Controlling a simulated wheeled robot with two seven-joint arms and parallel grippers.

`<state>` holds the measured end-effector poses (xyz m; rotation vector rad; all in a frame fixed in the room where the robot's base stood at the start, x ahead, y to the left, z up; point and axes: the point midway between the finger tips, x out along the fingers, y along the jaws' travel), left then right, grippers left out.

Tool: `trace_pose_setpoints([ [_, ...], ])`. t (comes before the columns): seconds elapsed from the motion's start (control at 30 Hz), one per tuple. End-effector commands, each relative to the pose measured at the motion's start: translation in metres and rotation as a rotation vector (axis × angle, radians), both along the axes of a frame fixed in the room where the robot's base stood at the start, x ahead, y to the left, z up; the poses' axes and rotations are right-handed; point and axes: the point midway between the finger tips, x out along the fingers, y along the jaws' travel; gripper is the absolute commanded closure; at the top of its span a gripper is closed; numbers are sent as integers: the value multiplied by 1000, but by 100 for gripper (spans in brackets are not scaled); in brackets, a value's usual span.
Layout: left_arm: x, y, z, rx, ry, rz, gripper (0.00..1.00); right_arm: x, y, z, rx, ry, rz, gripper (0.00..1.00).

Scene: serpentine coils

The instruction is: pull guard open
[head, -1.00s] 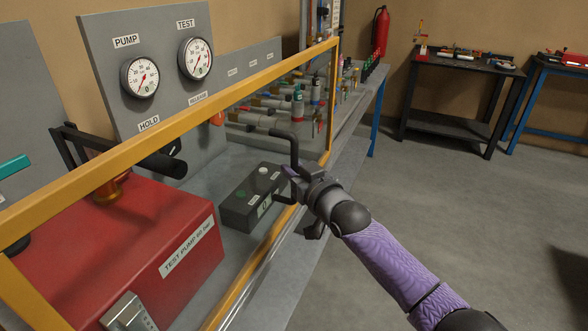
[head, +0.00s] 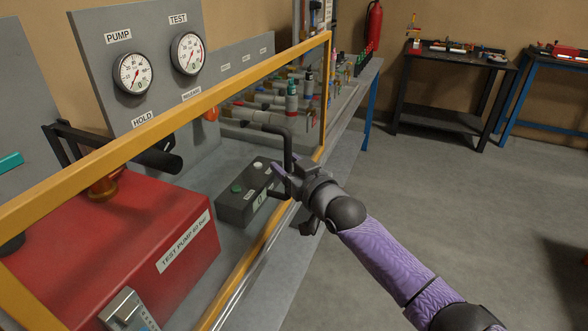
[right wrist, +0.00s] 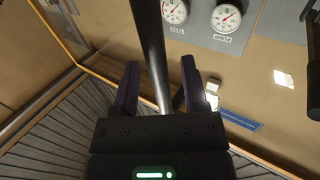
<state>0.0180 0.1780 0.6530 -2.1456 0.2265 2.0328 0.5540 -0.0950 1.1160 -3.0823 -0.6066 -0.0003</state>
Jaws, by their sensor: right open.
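The guard is a clear panel in a yellow frame (head: 180,112), standing upright along the front of the test bench. Its black bar handle (head: 289,147) sticks out on the near side, toward the right end. My right gripper (head: 285,172) is at the lower part of this handle. In the right wrist view, the dark handle bar (right wrist: 152,45) runs between the two spread fingers of the right gripper (right wrist: 160,82), with a gap visible beside it. Whether a finger touches the bar cannot be told. My left gripper is not in view.
Behind the guard are a red test pump (head: 120,230), a dark button box (head: 240,195), a gauge panel (head: 150,25) and several valves and fittings. Black (head: 450,70) and blue-legged (head: 545,75) tables stand at the back right. The floor (head: 450,210) right of the bench is clear.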

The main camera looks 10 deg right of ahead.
Motion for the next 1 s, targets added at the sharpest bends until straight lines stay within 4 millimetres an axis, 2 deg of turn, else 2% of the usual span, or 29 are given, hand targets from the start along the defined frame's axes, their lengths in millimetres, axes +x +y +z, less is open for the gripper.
trace_pose_setpoints([
  [0.23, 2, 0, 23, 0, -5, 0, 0, -47, -19, 4, -1, 2, 0, 44],
  [0.43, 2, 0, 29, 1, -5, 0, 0, -82, -34, 1, -1, 2, -1, 44],
  [0.57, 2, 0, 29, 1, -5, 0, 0, -88, -36, 1, -1, 0, -1, 44],
  [0.93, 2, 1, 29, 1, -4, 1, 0, -88, -37, -1, -1, 2, -2, 44],
  [0.97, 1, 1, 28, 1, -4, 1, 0, -88, -37, -5, -3, 10, -5, 44],
  [1.0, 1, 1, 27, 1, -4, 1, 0, -88, -40, -16, -8, 31, -18, 44],
])
